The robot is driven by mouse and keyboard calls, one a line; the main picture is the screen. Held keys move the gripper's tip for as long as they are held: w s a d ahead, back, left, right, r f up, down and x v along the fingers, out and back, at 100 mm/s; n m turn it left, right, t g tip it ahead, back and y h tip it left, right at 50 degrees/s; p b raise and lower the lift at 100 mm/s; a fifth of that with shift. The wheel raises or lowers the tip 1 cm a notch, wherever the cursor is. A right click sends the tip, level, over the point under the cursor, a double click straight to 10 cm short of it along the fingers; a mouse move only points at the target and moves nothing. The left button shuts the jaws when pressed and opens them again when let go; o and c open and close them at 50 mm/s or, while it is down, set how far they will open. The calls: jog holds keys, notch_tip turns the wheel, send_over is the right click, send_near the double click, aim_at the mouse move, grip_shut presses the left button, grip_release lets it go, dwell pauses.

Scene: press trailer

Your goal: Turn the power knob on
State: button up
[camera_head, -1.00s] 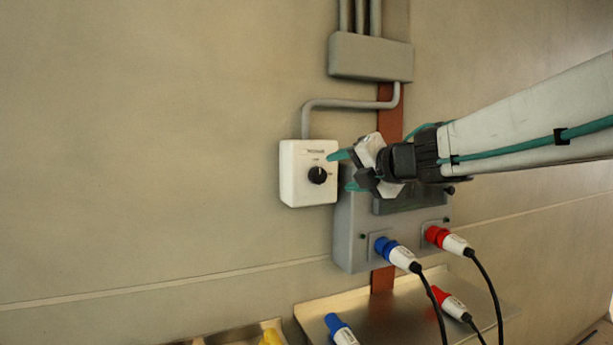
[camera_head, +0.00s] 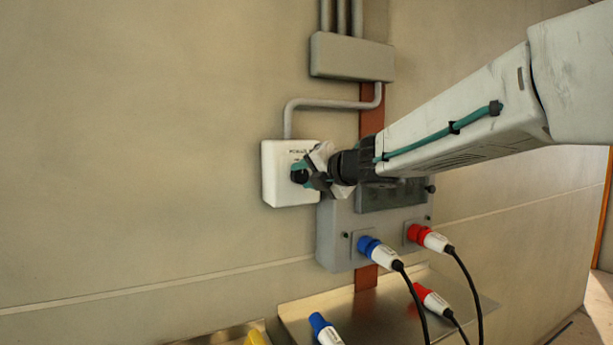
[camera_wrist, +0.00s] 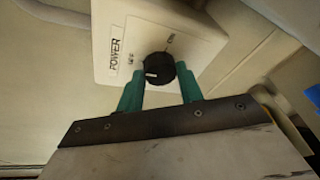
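The power knob (camera_wrist: 158,67) is round and black with a white mark, on the face of a white box (camera_wrist: 112,22) labelled POWER. In the head view the box (camera_head: 275,185) is on the wall, with the knob (camera_head: 299,174) partly hidden by my gripper (camera_head: 302,173). In the wrist view the two teal fingers of my gripper (camera_wrist: 160,75) stand on either side of the knob. Their tips appear to touch its sides, so the gripper looks shut on it. The white mark points to the lower left in the wrist view.
A grey socket panel (camera_head: 337,228) is below and right of the box, with a blue plug (camera_head: 380,252) and a red plug (camera_head: 427,238) in it. A conduit (camera_head: 330,103) runs above the box. Loose plugs lie at a metal shelf (camera_head: 298,312) below.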

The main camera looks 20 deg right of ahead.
dwell(0.4)
jog(key=m+y, duration=0.1)
jog(key=m, duration=0.2)
jog(key=shift+d+f+t, duration=0.1)
jog(key=shift+f+t, duration=0.05)
jog(key=shift+t, duration=0.15)
jog(key=m+t+y, duration=0.1)
jog(key=m, duration=0.3)
jog(key=shift+f+m, duration=0.15)
jog(key=shift+m, duration=0.15)
jog(key=m+t, duration=0.1)
jog(key=m, duration=0.3)
jog(key=shift+f, duration=0.15)
jog(key=shift+m+t+h, duration=0.3)
jog(key=shift+m+t, duration=0.6)
jog(key=shift+m, duration=1.8)
jog(key=shift+f, duration=0.1)
jog(key=shift+m, duration=0.3)
jog(key=o, duration=1)
